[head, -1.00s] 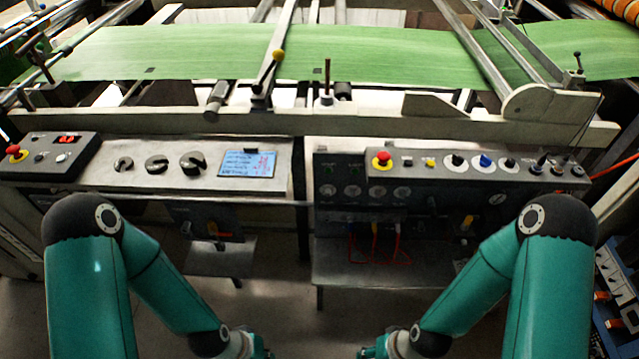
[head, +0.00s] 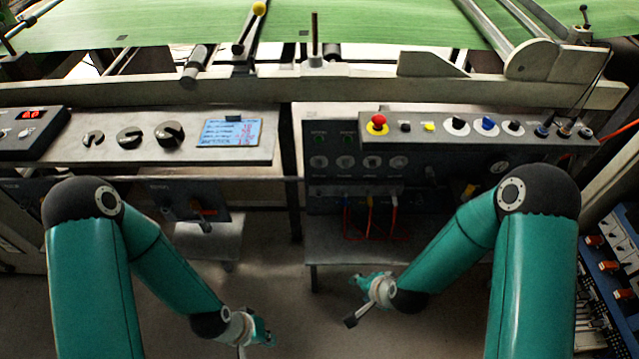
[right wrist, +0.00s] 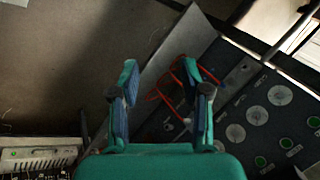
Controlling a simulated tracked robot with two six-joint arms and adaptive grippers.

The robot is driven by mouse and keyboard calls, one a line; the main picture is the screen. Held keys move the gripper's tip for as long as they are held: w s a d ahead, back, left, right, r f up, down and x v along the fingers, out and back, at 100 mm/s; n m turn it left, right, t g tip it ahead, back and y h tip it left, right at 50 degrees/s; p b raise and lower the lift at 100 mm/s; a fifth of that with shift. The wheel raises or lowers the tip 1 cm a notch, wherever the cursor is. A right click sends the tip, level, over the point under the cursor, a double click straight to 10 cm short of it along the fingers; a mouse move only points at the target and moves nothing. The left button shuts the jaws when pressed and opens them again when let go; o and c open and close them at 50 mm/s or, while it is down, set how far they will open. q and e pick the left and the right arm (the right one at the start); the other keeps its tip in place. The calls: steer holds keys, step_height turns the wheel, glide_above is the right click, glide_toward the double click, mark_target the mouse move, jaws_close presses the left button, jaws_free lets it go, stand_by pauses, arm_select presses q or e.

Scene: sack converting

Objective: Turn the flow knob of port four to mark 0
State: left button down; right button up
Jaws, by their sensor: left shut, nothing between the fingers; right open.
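A dark panel (head: 455,180) at the centre right carries a row of round pale dials (head: 358,162), with coloured hoses (head: 370,215) plugged in below. Which dial or knob belongs to port four, and its mark, I cannot read. In the right wrist view, silver dials (right wrist: 257,115) show at the right, with red hoses (right wrist: 165,95) beyond the fingers. My right gripper (head: 362,284) is open and empty, below and in front of the panel; its spread fingers (right wrist: 160,68) fill the wrist view's middle. My left gripper (head: 264,337) is shut and empty, low at the picture's bottom centre.
A sloped box with a red stop button (head: 378,121) and several knobs tops the panel. A metal shelf (head: 340,252) juts out below the hoses. A blue rack (head: 612,262) stands at right.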

steer(key=w+a+f+m+t+b, duration=0.2)
steer(key=w+f+m+t+b, duration=0.15)
steer(key=w+m+b, duration=0.45)
steer(key=m+t+h+b, duration=0.4)
steer(key=m+t+b, duration=0.6)
steer(key=m+b, duration=1.05)
glide_toward(319, 168)
arm_select(q)
step_height(319, 168, down, 32)
steer(key=shift+f+b, duration=0.2)
steer(key=shift+b, duration=0.2)
arm_select(e)
steer(key=shift+m, duration=0.35)
steer(key=w, duration=0.9)
steer(key=shift+d+r, duration=0.1)
steer(key=shift+d, duration=0.1)
jaws_close()
